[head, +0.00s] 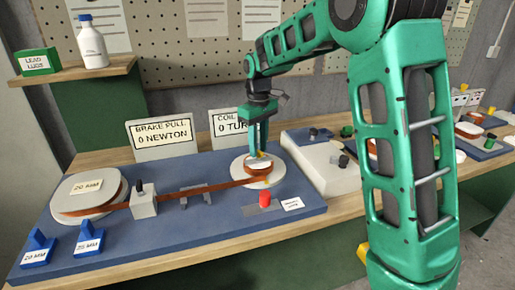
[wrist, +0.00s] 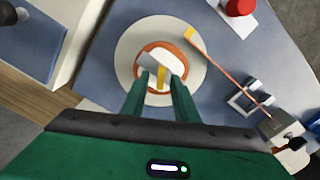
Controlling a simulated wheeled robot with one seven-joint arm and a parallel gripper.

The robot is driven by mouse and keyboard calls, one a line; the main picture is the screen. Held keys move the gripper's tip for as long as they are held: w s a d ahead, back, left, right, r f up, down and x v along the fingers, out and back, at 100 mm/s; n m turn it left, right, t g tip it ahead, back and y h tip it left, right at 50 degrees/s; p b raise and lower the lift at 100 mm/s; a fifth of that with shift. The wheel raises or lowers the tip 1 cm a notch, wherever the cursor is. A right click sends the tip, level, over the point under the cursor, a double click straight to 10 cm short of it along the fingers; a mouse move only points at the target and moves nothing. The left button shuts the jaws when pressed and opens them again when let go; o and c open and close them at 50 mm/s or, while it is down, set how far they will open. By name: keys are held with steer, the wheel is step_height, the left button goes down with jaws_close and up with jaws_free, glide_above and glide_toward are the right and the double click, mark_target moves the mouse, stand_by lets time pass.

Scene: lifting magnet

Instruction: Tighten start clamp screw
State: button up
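The white round spool (head: 258,172) sits on the blue board with copper-coloured winding around its hub. On its hub are a grey block (wrist: 150,63) and a yellow strip (wrist: 161,76), seen in the wrist view; these look like the clamp, but I cannot make out a screw. My gripper (head: 259,152) points down over the hub. In the wrist view its two green fingers (wrist: 158,84) are apart, with the hub and yellow strip showing between them. I cannot tell whether the fingertips touch the clamp.
A red button (head: 265,199) stands in front of the spool. Signs (head: 163,134) stand behind. A white case (head: 316,165) is close on the right.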

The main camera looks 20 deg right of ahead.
step_height(320, 180, up, 10)
stand_by(0.4)
stand_by(0.3)
steer(key=s+d+f+m, duration=0.1)
steer(key=s+d+m, duration=0.2)
steer(key=s+d, duration=0.55)
steer(key=s+d+f+m, duration=0.1)
steer(key=s+d+m, duration=0.35)
steer(key=s, duration=0.65)
steer(key=s+d+f+m, duration=0.2)
steer(key=s+f, duration=0.2)
steer(key=s, duration=0.6)
steer(key=s+d+f+m, duration=0.2)
steer(key=s+f, duration=0.3)
steer(key=s, duration=0.5)
steer(key=shift+m, duration=0.35)
steer(key=shift+d, duration=0.1)
steer(key=shift+w+f, duration=0.2)
steer(key=shift+w, duration=0.4)
